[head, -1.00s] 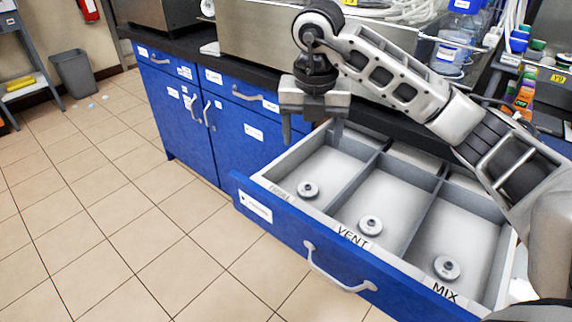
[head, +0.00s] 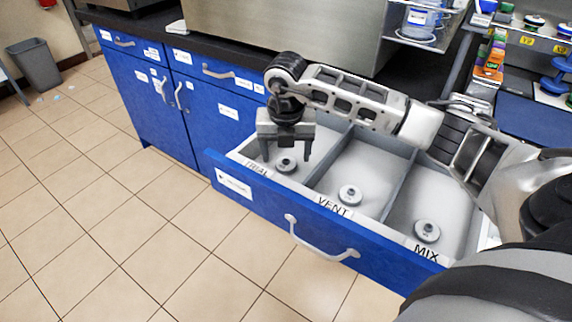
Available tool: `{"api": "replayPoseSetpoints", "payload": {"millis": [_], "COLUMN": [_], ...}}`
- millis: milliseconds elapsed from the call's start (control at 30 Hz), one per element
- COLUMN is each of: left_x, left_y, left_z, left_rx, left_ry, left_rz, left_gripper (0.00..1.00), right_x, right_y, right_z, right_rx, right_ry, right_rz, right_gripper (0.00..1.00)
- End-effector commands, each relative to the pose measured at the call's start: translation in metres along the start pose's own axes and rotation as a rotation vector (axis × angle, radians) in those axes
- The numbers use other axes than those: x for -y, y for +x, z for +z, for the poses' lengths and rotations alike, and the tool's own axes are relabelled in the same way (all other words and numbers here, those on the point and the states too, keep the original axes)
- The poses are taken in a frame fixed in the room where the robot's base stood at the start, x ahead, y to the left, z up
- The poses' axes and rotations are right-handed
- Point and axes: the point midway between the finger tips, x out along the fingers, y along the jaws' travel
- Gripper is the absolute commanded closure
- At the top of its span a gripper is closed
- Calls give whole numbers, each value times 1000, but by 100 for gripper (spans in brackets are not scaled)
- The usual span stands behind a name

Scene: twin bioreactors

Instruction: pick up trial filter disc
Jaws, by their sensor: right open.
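The trial filter disc (head: 286,165) is a small grey-white disc with a raised hub. It lies in the left compartment of the open drawer, behind the label TRIAL (head: 257,167). My right gripper (head: 286,158) is open and empty, pointing down over that compartment. Its two fingers appear on either side of the disc in the picture, with the tips a little above it. I cannot tell the exact height gap. My left gripper is not in view.
The blue-fronted drawer (head: 262,208) also holds a disc in the VENT compartment (head: 350,195) and one in the MIX compartment (head: 427,231). Grey dividers (head: 404,184) separate them. A dark counter (head: 198,50) runs behind.

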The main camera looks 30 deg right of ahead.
Motion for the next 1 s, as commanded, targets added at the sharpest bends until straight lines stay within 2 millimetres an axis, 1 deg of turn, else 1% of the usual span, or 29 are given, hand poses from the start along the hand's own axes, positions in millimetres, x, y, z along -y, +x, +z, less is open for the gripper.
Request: {"api": "replayPoseSetpoints", "payload": {"millis": [33, 133, 233, 400, 433, 467, 500, 600, 1000], "left_x": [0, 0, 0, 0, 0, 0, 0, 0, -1], "left_y": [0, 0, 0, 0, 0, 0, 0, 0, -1], "left_z": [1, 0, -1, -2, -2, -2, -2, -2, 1], "left_rx": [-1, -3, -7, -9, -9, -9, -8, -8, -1], "left_ry": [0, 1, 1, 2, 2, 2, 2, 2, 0], "left_rz": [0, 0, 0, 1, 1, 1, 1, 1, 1], "left_gripper": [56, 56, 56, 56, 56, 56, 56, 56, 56], "right_x": [0, 0, 0, 0, 0, 0, 0, 0, 0], "right_y": [9, 18, 22, 22, 22, 22, 22, 22, 19], "right_z": [-1, 0, 0, 0, 0, 0, 0, 0, 0], "right_rx": [-3, 0, 0, 0, 0, 0, 0, 0, 1], "right_ry": [1, 1, 0, -1, 0, 0, 0, 0, 0], "right_rz": [-1, 0, 1, 1, 1, 1, 1, 1, 1], "right_gripper": [30, 30, 30, 30, 33, 41, 52, 77, 78]}}
